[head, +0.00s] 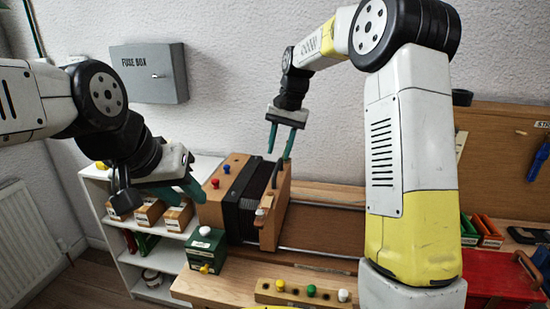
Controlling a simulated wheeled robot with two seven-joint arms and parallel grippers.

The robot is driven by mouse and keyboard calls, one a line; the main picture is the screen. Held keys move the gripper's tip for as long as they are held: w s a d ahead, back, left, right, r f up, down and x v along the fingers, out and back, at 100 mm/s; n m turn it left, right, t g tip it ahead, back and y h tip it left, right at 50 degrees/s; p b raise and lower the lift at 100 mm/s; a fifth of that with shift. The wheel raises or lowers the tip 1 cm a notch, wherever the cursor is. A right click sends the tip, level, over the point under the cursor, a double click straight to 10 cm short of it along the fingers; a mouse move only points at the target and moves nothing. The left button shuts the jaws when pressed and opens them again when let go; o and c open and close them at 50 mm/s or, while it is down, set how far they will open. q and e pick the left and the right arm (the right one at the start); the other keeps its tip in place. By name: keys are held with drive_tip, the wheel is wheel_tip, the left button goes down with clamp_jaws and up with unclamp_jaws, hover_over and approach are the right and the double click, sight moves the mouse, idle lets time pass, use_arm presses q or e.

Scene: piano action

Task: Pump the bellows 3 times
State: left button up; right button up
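The bellows has black folds (246,199) between a wooden block (214,205) on the left and a wooden end board (272,222) on the right. The folds look fairly narrow. A small knob (259,213) sits on the front of the end board, and a dark handle-like part stands at its top. My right gripper (279,155) is open and points down just above the end board; whether it touches is unclear. My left gripper (197,200) looks open, with its fingertips by the left block's outer side. Nothing shows between its fingers.
A green box (206,246) with a white button stands in front of the bellows. A wooden strip (270,292) with coloured pegs lies at the front. A white shelf (100,200) holds small boxes. A red toolbox (497,275) is at right. A fuse box (150,72) hangs behind.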

drive_tip(key=r, duration=0.3)
drive_tip(key=shift+s+d+r, duration=0.1)
drive_tip(key=shift+d+r, duration=0.1)
drive_tip(key=shift+d, duration=0.1)
drive_tip(key=s+d+r+n+t, duration=0.1)
drive_tip(key=s+d+r+t, duration=0.15)
drive_tip(key=s, duration=0.55)
drive_tip(key=s+d+r+n+t, duration=0.1)
drive_tip(key=s+d+r, duration=0.25)
drive_tip(key=s, duration=0.35)
drive_tip(key=s+d+f+t, duration=0.1)
drive_tip(key=s+f, duration=0.1)
drive_tip(key=s, duration=0.5)
drive_tip(key=s+d+f+n+t, duration=0.1)
drive_tip(key=s+f, duration=0.2)
drive_tip(key=s, duration=0.4)
drive_tip(key=shift+s+d+n, duration=0.25)
drive_tip(key=shift+d+n, duration=0.05)
drive_tip(key=shift+d, duration=0.05)
